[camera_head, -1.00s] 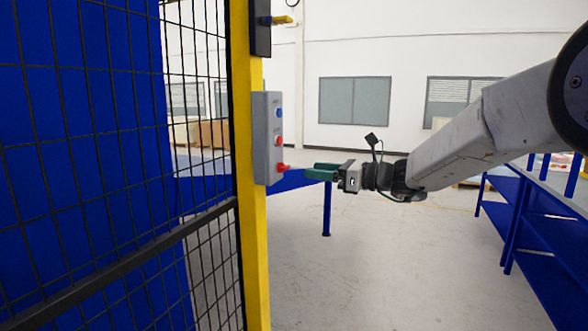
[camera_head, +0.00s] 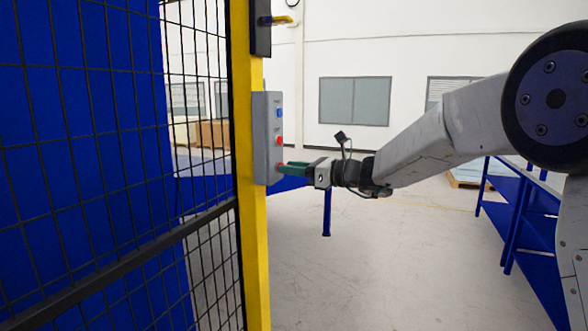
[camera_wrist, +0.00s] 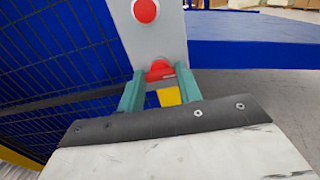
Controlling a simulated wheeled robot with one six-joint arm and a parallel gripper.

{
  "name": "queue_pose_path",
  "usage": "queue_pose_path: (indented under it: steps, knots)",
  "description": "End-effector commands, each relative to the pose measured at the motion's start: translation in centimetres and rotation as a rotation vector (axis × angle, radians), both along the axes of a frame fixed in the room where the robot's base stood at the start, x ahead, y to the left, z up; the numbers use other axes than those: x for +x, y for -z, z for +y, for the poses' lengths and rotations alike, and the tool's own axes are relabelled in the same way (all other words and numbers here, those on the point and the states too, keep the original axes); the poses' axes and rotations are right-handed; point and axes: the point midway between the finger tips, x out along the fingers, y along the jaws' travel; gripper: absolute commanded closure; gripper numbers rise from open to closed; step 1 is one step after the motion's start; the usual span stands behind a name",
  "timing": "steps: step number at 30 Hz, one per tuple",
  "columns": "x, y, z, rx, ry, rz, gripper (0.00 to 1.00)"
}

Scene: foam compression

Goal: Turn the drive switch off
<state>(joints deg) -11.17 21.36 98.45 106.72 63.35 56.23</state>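A grey control box (camera_head: 262,140) is fixed to the yellow post. It carries a blue button (camera_head: 279,113), a red button (camera_head: 279,140) and, lowest, a red switch (camera_wrist: 159,70). In the head view my green fingers mostly hide that switch. My gripper (camera_head: 284,168) is level with it, with its fingertips at the box's face. In the wrist view my gripper (camera_wrist: 160,76) has one finger on each side of the red switch, with a narrow gap visible at each side. The red button (camera_wrist: 145,10) is above it there. I cannot read the switch's setting.
The yellow post (camera_head: 254,240) and black mesh fence (camera_head: 110,200) stand to the left of my gripper. A yellow-handled latch (camera_head: 276,20) is above the box. A blue bench (camera_head: 520,210) stands at the right.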

Motion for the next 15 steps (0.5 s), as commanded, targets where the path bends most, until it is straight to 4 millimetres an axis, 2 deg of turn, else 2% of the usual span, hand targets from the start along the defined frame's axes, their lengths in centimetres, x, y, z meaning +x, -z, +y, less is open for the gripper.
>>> queue_pose_path:
  steps: [8,15]
  knots:
    - [-0.02,0.0,-0.02,-0.007,0.0,-0.019,0.88]
    - [-0.07,0.0,-0.01,-0.043,0.0,-0.118,0.88]
